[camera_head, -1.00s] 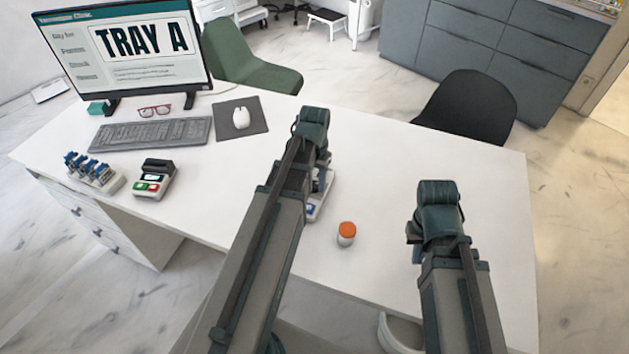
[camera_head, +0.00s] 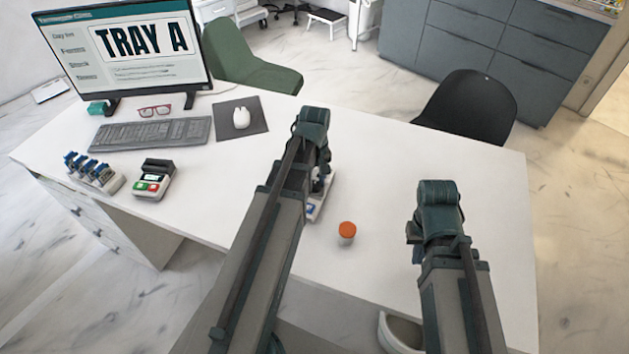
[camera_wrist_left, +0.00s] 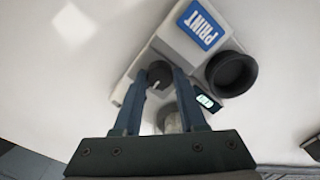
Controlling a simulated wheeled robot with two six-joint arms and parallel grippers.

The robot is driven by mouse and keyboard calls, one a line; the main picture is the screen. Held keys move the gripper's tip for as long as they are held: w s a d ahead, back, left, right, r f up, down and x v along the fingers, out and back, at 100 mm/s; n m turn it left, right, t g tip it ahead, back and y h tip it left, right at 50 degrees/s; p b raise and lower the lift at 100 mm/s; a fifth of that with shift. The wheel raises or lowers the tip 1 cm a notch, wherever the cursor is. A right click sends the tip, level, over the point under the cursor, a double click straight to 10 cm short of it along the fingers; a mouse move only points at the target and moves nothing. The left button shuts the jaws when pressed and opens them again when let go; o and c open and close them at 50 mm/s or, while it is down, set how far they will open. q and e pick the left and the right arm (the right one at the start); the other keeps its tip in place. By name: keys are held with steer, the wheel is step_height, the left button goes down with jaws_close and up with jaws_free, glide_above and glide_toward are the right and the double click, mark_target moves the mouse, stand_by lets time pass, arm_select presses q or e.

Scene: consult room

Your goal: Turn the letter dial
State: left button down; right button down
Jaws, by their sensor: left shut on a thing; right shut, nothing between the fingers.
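The label device (camera_head: 316,206) stands on the white desk and is mostly hidden by my left arm in the head view. In the left wrist view it shows a blue PRINT button (camera_wrist_left: 202,26), a small lit display (camera_wrist_left: 206,103) and a round dark cup-like part (camera_wrist_left: 231,74). Its dark round dial (camera_wrist_left: 159,72), with a small pale mark, sits between my left fingertips. My left gripper (camera_wrist_left: 158,82) is shut on this dial. My right gripper (camera_head: 436,208) is shut and empty over the desk's right part; its fingers are mostly hidden by the wrist.
An orange-capped bottle (camera_head: 347,231) stands between my arms. A card terminal (camera_head: 153,180), a rack of blue-topped items (camera_head: 92,176), a keyboard (camera_head: 150,134), a mouse (camera_head: 240,117) and a monitor reading TRAY A (camera_head: 145,47) are on the left. The right part of the desk (camera_head: 490,190) is clear.

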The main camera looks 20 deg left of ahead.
arm_select(q)
steer(key=n, duration=0.8)
steer(key=shift+n, duration=0.6)
steer(key=shift+c, duration=2.3)
jaws_free()
